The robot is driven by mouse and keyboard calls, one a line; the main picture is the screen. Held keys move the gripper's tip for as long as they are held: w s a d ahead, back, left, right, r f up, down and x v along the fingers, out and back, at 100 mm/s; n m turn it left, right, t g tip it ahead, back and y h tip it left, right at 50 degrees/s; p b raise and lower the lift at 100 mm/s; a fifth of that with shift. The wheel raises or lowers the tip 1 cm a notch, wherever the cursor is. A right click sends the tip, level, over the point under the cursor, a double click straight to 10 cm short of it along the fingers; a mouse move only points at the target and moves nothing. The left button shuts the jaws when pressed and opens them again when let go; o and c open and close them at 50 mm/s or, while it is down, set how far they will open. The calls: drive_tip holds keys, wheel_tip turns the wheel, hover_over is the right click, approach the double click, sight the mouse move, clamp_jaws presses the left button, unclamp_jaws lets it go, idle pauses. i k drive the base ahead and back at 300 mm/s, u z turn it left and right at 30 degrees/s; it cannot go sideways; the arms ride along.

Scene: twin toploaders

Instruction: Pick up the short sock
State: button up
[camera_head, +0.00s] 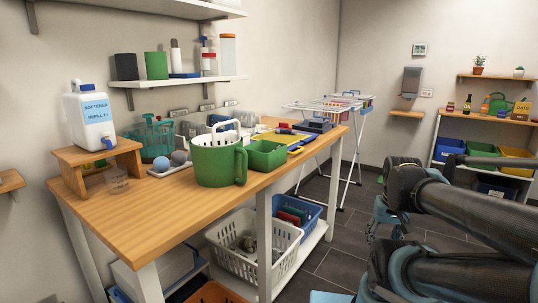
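I cannot make out a short sock for certain. A white slotted basket (222,262) on the shelf under the workbench holds a jumble of small grey and pale items, too small and shaded to tell apart. A blue bin (311,223) beside it holds red and green folded-looking items. My dark arm links fill the right side of the picture. My gripper cannot be made out among them, so its fingers are not shown.
The wooden workbench (118,212) carries a green mug-like container (215,168), a green tray (266,157) and a softener jug (90,118) on a small stand. A drying rack (338,178) stands beyond it. Dark tiled floor (335,262) is open between bench and arm.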

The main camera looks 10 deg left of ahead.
sight(286, 131)
drive_tip(key=k, duration=0.6)
drive_tip(key=z, duration=0.35)
drive_tip(key=i, duration=1.55)
drive_tip(key=u, duration=0.35)
